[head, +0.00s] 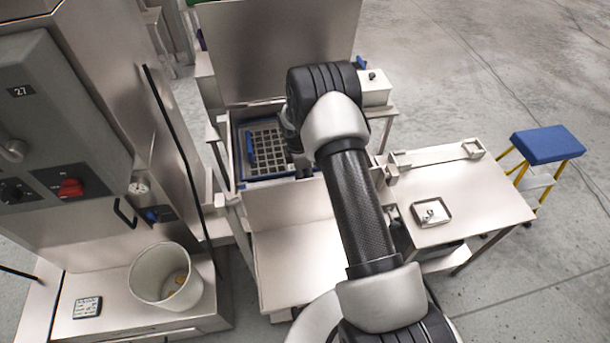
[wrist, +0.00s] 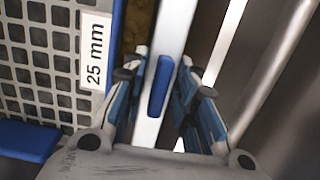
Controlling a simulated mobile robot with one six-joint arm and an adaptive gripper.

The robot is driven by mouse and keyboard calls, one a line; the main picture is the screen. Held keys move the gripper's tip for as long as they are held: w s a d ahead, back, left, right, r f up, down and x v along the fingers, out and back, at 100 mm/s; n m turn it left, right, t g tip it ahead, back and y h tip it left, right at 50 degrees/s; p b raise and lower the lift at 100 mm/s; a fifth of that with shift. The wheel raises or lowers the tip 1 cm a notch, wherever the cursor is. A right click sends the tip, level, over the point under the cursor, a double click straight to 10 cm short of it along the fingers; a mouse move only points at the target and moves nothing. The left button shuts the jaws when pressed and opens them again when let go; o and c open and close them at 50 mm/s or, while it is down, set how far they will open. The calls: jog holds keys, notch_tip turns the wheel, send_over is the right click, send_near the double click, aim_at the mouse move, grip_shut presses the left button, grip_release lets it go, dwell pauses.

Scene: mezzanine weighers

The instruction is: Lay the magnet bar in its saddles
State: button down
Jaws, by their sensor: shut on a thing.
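In the wrist view, a long pale metal bar (wrist: 174,30), which looks like the magnet bar, runs between my fingers and has a blue grip (wrist: 160,86) on it. My gripper (wrist: 159,78) is shut on the bar at this grip. Both ends of the bar lie out of that view. In the head view my arm hides the gripper and the bar, over the right side of the open screen box. Two small pale brackets, apparently the saddles, stand along the back edge of the right table, one at left (head: 400,158) and one at right (head: 473,149).
A screen grid (head: 268,150) with blue edging lies left of my gripper; its label reads 25 mm (wrist: 95,52). The right table (head: 470,200) holds a small tray (head: 431,213) and is otherwise largely clear. A white bucket (head: 150,285) stands at lower left; a blue-topped stool (head: 547,146) is at right.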

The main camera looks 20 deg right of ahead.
jog(key=c, duration=1.3)
grip_release()
jog(key=shift+o, duration=0.5)
jog(key=shift+s+f, duration=0.1)
jog(key=shift+f, duration=0.05)
jog(key=shift+s, duration=0.15)
notch_tip(320, 180, up, 12)
jog(key=w+a, duration=0.1)
jog(key=shift+a+r, duration=0.15)
jog(key=shift+r, duration=0.05)
